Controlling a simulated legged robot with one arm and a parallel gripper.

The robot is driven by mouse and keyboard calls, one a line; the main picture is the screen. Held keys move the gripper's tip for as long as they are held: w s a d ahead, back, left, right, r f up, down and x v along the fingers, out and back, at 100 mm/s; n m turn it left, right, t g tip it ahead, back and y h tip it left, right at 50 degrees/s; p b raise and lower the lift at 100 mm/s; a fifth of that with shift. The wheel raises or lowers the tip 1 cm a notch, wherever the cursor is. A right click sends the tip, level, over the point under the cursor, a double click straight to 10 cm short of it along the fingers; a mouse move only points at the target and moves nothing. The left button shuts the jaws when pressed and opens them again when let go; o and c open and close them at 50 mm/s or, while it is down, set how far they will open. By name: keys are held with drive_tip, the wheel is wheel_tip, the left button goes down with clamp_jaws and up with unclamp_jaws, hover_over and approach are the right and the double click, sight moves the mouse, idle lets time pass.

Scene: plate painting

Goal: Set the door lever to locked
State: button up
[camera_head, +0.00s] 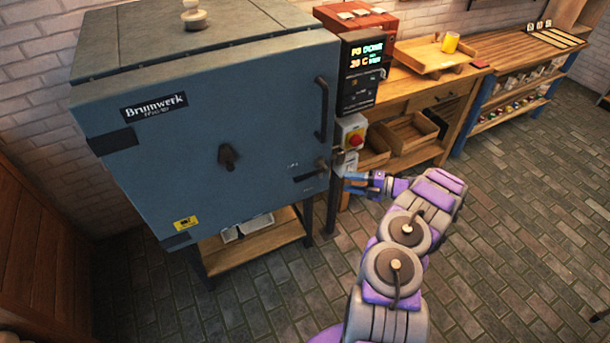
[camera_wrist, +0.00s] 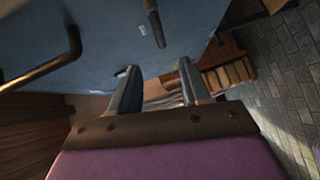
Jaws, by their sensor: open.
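The blue kiln door (camera_head: 190,130) is shut in the head view. A small lever (camera_head: 322,166) sits low near its right edge, beside a dark slanted mark (camera_head: 305,177); the labels are too small to read. My gripper (camera_head: 350,182) is just right of the lever and apart from it, pointing left. In the wrist view my gripper (camera_wrist: 157,80) has its two fingers spread, with nothing between them. A dark bar (camera_wrist: 154,22) stands out from the blue surface beyond the fingers; I cannot tell whether it is the lever.
A vertical door handle (camera_head: 322,108) is above the lever. A red button on a box (camera_head: 353,138) and a lit display (camera_head: 362,70) are right of the kiln. A wooden bench (camera_head: 425,110) stands behind my arm.

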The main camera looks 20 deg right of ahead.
sight(305, 177)
drive_tip(key=b+x, duration=0.3)
drive_tip(key=x, duration=1.3)
drive_tip(key=shift+w+a, duration=0.15)
drive_tip(key=shift+a, duration=0.2)
clamp_jaws()
